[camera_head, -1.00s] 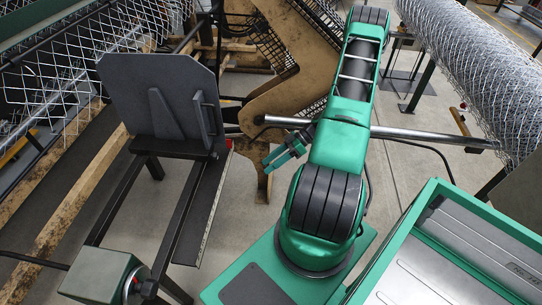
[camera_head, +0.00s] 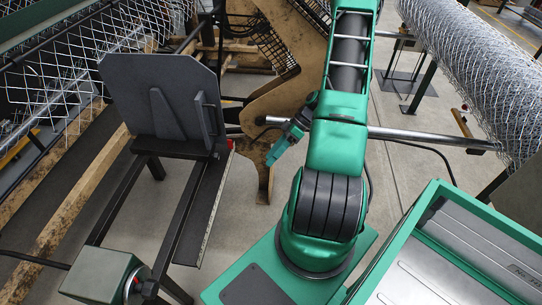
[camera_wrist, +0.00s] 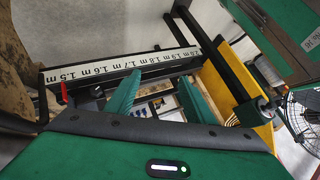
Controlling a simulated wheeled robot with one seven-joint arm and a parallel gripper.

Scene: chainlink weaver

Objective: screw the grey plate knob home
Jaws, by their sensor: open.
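A dark grey plate (camera_head: 160,95) stands upright on the frame at the left of the head view, with a brace on its near face. I cannot clearly make out its knob in the head view. In the wrist view a small dark round part (camera_wrist: 97,91) sits below the ruler, left of the fingers; I cannot tell if it is the knob. My gripper (camera_head: 273,157) is to the right of the plate, apart from it. In the wrist view my gripper (camera_wrist: 160,98) shows two green fingers spread apart with nothing held between them.
A ruler strip (camera_wrist: 125,67) runs across the wrist view, beside a yellow panel (camera_wrist: 235,85). A grey-green box (camera_head: 100,275) with a dark knob is at lower left. A mesh roll (camera_head: 470,75) and metal bar (camera_head: 430,138) are at right.

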